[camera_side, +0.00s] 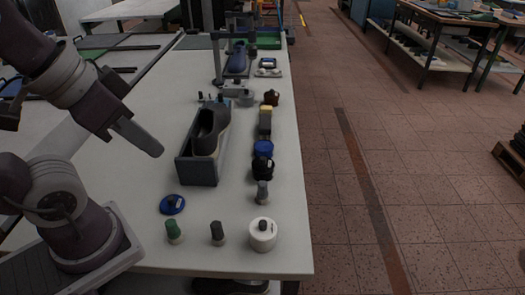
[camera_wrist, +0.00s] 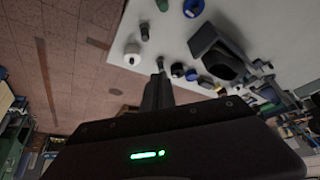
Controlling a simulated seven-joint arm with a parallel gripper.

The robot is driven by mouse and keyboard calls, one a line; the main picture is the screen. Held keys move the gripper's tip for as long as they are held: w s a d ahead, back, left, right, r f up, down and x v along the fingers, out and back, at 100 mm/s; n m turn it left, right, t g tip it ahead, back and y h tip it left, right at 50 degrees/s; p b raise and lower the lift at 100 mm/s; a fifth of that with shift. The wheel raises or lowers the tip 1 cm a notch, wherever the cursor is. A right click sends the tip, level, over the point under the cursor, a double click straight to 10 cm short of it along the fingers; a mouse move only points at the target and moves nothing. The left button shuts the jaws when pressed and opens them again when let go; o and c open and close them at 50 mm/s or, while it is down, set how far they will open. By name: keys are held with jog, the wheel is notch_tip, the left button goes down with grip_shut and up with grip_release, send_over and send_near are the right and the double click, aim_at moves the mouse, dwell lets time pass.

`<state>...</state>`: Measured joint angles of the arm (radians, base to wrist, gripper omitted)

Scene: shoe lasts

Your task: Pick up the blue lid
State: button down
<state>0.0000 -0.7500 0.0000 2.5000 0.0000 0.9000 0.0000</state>
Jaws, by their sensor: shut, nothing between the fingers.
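The blue lid (camera_side: 172,204) is a flat round disc with a dark knob. In the wrist view the blue lid (camera_wrist: 193,8) is at the top edge, partly cut off. My gripper (camera_side: 152,148) is shut and empty, in the air up and left of the lid in the side view, apart from it. The gripper fingers (camera_wrist: 160,72) also show in the wrist view.
A grey holder with a dark shoe last (camera_side: 210,128) stands behind the lid. Green (camera_side: 173,231) and grey (camera_side: 217,233) knobbed pieces and a white jar (camera_side: 262,235) stand in front.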

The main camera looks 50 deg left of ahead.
dwell(0.3)
jog(key=shift+c, duration=1.8)
grip_release()
